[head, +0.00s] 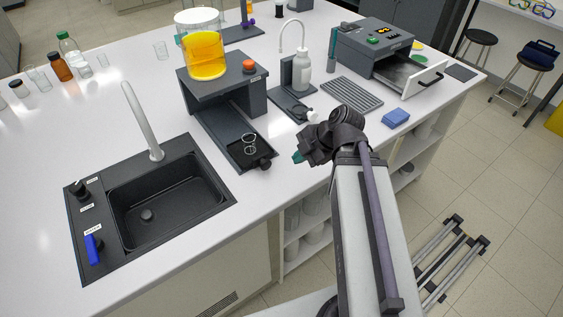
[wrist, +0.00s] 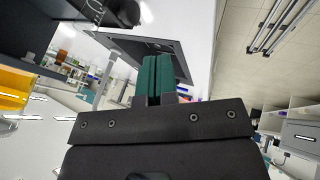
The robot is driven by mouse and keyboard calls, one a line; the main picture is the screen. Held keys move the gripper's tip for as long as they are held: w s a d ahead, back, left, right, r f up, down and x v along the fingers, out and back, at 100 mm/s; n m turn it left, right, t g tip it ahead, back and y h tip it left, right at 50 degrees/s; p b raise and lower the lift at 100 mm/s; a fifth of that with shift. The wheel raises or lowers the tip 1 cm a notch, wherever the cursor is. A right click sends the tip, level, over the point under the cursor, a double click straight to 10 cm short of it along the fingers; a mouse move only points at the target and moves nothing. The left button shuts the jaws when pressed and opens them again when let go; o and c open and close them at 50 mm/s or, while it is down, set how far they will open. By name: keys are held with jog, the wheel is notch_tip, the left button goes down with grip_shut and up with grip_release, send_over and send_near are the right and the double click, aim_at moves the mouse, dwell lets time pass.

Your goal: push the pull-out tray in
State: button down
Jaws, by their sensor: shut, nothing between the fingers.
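The dark pull-out tray (head: 232,140) sticks out toward the front from under the dark stand (head: 222,78). A round black knob (head: 264,163) is at its front end, and a small metal loop-shaped item (head: 249,143) lies in it. My gripper (head: 298,157) is just right of the knob in the head view, apart from it, with its teal fingers pointing left. In the wrist view the teal fingers (wrist: 155,75) are shut together and empty.
A black sink (head: 160,200) with a tall faucet (head: 143,120) lies left of the tray. A beaker of orange liquid (head: 204,55) stands on the stand. A bottle holder, a drying rack (head: 352,95), a blue block (head: 396,117) and a machine with an open drawer (head: 420,80) are right.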

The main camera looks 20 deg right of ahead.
jog(key=b+x, duration=0.3)
jog(key=x, duration=0.1)
jog(key=b+x, duration=0.4)
jog(key=x, duration=0.1)
jog(key=shift+s+d+f, duration=0.1)
jog(key=shift+d+f, duration=0.1)
jog(key=shift+f, duration=0.1)
jog(key=w, duration=0.1)
jog(key=w+a, duration=0.1)
jog(key=w, duration=0.1)
jog(key=shift+w+a+f+b, duration=0.2)
jog(key=shift+a+f+b, duration=0.05)
jog(key=shift+b, duration=0.15)
jog(key=shift+w+a, duration=0.2)
jog(key=shift+w, duration=0.15)
jog(key=w+a, duration=0.1)
jog(key=w, duration=0.4)
jog(key=w+a, duration=0.2)
jog(key=w, duration=0.4)
jog(key=w+a, duration=0.2)
jog(key=w, duration=0.3)
jog(key=shift+w, duration=0.3)
jog(key=shift+w+r, duration=0.1)
jog(key=shift+w, duration=0.2)
